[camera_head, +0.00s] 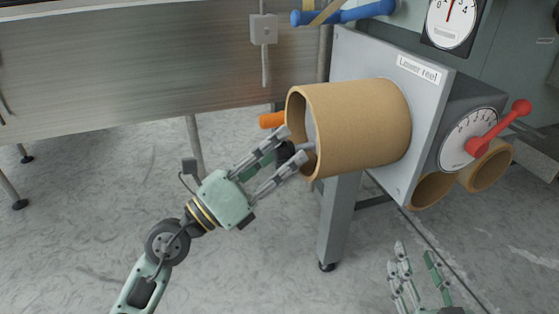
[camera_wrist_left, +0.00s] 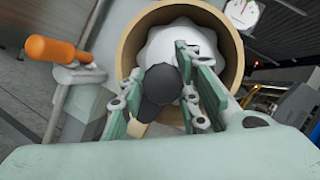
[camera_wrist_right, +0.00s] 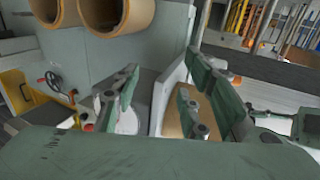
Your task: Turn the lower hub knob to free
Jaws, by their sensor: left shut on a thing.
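The lower reel, labelled "Lower reel" (camera_head: 419,69), carries a brown cardboard core (camera_head: 362,125) that points left. The black hub knob (camera_head: 285,151) sits at the core's open end; it shows larger in the left wrist view (camera_wrist_left: 160,84), in front of a pale hub face (camera_wrist_left: 178,43). My left gripper (camera_head: 293,145) is shut on the knob, one finger on each side. The fingers partly hide the knob, and I see no marking for its setting. My right gripper (camera_head: 416,252) is open and empty, low at the right, below the reel panel.
An orange handle (camera_head: 271,120) stands beside the core's open end. A dial with a red lever (camera_head: 497,128) is right of the panel. More cardboard cores (camera_head: 488,165) lie below it. A steel table (camera_head: 140,65) is at the back left. The floor in front is clear.

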